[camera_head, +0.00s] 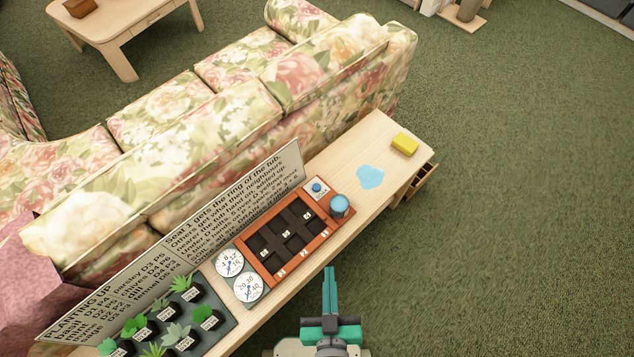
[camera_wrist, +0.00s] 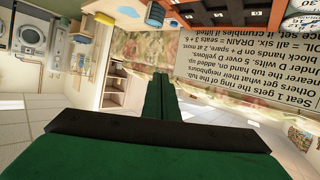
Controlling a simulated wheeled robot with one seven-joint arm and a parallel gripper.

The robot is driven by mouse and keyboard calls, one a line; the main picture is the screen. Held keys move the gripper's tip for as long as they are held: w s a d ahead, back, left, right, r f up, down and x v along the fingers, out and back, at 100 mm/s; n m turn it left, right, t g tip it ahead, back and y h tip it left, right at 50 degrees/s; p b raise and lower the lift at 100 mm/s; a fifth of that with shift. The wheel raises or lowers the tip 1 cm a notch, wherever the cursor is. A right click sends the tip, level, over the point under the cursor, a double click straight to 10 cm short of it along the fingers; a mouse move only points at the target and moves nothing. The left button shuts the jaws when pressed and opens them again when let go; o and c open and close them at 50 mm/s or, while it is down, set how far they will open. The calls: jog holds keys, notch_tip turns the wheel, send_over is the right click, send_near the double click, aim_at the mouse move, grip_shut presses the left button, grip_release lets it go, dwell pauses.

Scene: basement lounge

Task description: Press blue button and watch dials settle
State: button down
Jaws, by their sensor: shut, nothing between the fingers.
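A small blue button (camera_head: 317,188) sits on a white plate at the far right end of the wooden tray (camera_head: 248,270) on the narrow table. Two round white dials stand at the tray's left end, an upper dial (camera_head: 229,263) and a lower dial (camera_head: 247,288). Their needles are too small to read surely. My gripper (camera_head: 329,272) is shut and empty, at the table's front side, apart from the tray and below the button in the head view. Its closed green fingers also show in the wrist view (camera_wrist: 160,95), where the picture is upside down.
A blue cylinder (camera_head: 339,207) stands close beside the button. A text board (camera_head: 235,212) stands behind the tray. Potted plants (camera_head: 165,310) fill a dark tray at left. A light blue patch (camera_head: 370,177) and yellow block (camera_head: 405,143) lie at right. A floral sofa (camera_head: 215,115) stands behind.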

jog(key=w+d+f+m+g+h, duration=0.3)
jog(key=w+d+f, duration=0.2)
jog(key=w+d, duration=0.65)
jog(key=w+d+f+m+g+h, duration=0.3)
jog(key=w+d, duration=0.4)
jog(key=w, duration=1)
notch_tip(320, 180, up, 4)
jog(key=f+m+g+y, duration=0.1)
jog(key=m+g+y, duration=0.45)
jog(key=g, duration=0.25)
send_over(317, 187)
jog(key=shift+a+r+n+y, duration=0.1)
jog(key=shift+r+n+y, duration=0.15)
jog(key=shift+n, duration=0.2)
notch_tip(317, 187, down, 14)
jog(key=shift+r, duration=0.2)
jog(key=shift+f, duration=0.2)
